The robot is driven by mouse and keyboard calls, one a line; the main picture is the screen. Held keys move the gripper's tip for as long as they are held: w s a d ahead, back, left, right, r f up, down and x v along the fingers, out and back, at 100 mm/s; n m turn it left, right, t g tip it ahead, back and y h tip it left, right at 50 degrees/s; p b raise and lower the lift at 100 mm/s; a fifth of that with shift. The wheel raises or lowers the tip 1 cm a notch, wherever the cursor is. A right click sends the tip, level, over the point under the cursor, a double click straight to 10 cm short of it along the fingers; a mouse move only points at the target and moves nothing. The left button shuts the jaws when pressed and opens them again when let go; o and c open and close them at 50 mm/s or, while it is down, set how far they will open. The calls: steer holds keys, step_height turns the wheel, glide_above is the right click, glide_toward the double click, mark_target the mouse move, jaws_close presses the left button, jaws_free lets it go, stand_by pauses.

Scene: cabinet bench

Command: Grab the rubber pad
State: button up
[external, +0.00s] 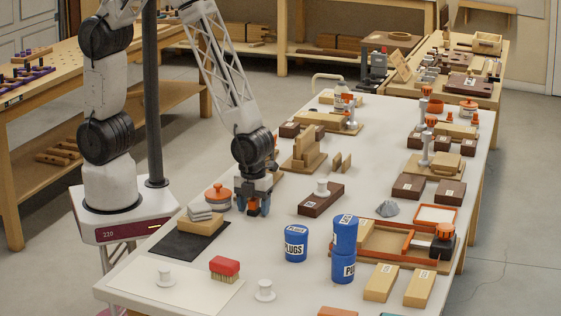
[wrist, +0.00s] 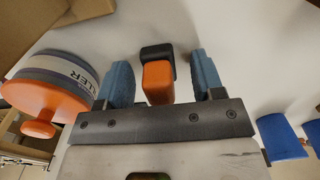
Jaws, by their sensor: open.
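My gripper (external: 258,206) points down at the left part of the white bench. In the wrist view its two blue fingers (wrist: 163,78) are apart. A small orange block (wrist: 157,84) with a black part (wrist: 157,52) shows between them, with gaps on both sides. In the external view this object is mostly hidden by the fingers. A flat black sheet (external: 172,245) lies to the left, under a wooden block (external: 202,224) with grey pieces on top. I cannot tell for sure which of these is the rubber pad.
An orange-lidded jar (external: 218,197) stands close left of my gripper, also in the wrist view (wrist: 52,90). Blue tubs (external: 296,243) stand to the right front. A dark block with a white knob (external: 320,199) lies to the right. Bare bench lies between.

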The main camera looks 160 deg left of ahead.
mark_target(254, 199)
steer(key=c, duration=1)
steer(key=shift+r, duration=0.2)
steer(key=shift+r, duration=4.85)
